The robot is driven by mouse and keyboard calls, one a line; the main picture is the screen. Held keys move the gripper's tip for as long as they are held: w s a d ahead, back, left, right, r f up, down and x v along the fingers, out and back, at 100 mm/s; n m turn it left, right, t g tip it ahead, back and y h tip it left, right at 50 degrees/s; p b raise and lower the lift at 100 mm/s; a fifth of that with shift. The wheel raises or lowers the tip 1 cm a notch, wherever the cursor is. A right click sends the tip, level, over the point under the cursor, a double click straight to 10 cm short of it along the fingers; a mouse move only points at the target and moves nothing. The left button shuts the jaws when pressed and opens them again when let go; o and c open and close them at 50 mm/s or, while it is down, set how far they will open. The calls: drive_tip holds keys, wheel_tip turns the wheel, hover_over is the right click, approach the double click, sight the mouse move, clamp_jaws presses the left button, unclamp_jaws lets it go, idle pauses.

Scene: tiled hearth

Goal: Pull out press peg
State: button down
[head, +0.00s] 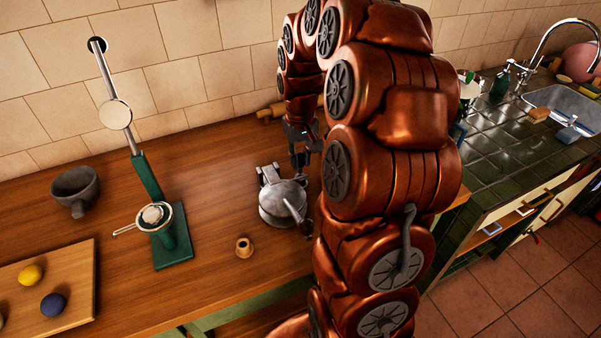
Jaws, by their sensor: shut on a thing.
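A grey metal press (283,205) with a round plate, a hinge bracket at its back and a lever handle lies on the wooden counter. My gripper (301,172) points down just behind and right of the press, near the hinge side. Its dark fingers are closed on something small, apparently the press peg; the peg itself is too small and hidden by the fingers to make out. I cannot tell how far the peg sits in the press.
A green lever juicer (172,248) stands left, with a grey mug (76,190) beyond it. A small brass-coloured piece (244,247) stands in front of the press. A cutting board (75,268) holds yellow and dark blue balls. A rolling pin (272,111) lies behind. Tiled sink counter is at right.

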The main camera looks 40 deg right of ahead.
drive_tip(key=shift+r, duration=0.1)
drive_tip(key=shift+r+p, duration=0.3)
drive_tip(key=shift+r, duration=2.8)
